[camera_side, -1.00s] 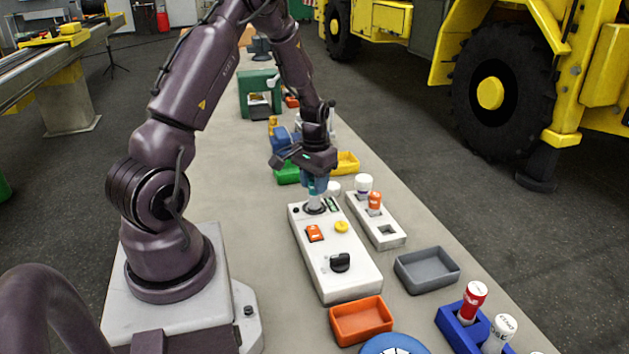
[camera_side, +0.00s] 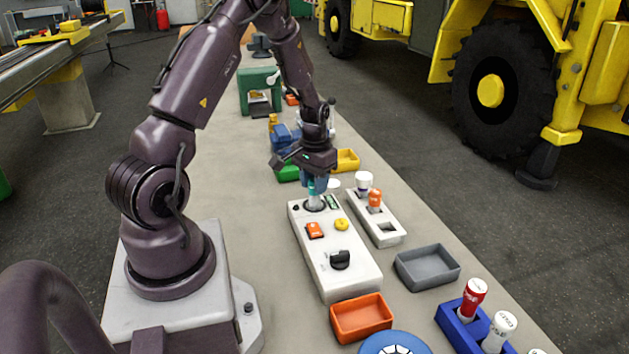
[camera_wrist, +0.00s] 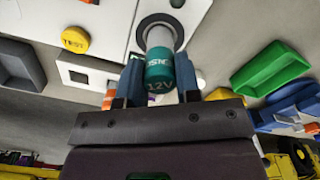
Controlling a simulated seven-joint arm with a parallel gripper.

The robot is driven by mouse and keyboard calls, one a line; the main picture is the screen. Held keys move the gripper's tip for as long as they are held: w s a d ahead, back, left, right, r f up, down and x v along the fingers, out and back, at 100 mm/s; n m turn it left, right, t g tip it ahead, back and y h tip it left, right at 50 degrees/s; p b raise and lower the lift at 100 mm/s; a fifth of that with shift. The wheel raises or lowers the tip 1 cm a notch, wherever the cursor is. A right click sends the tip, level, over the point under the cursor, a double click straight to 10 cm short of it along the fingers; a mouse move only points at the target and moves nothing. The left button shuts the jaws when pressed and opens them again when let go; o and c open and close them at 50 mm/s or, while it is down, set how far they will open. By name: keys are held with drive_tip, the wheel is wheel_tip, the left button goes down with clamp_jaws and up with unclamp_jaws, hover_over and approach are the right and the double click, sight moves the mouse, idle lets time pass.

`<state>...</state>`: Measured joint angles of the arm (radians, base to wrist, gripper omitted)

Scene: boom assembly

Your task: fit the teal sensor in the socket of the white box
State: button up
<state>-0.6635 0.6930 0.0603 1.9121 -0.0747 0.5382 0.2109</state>
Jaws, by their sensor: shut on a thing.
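The teal sensor (camera_wrist: 159,72) is a cylinder with a teal body and a pale metal end; its side carries white lettering with "12V". My gripper (camera_wrist: 160,82) is shut on its teal body, with a blue finger on each side; it also shows in the side view (camera_side: 314,182). The white box (camera_side: 333,260) lies on the bench below. The sensor's pale end is at the dark-ringed round socket (camera_wrist: 160,22) at the box's far end, roughly upright in the side view. How deep the end sits in the socket I cannot tell.
The box top carries an orange switch (camera_side: 315,230), a yellow button (camera_side: 341,224) and a black knob (camera_side: 340,260). A pale holder (camera_side: 390,240) with white and orange parts stands close on the right. Grey (camera_side: 427,267) and orange (camera_side: 361,318) trays stand nearer the camera.

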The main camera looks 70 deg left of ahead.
drive_tip(key=shift+f, duration=0.25)
drive_tip(key=shift+f, duration=1.05)
drive_tip(key=o, duration=1)
drive_tip(key=shift+r, duration=3.55)
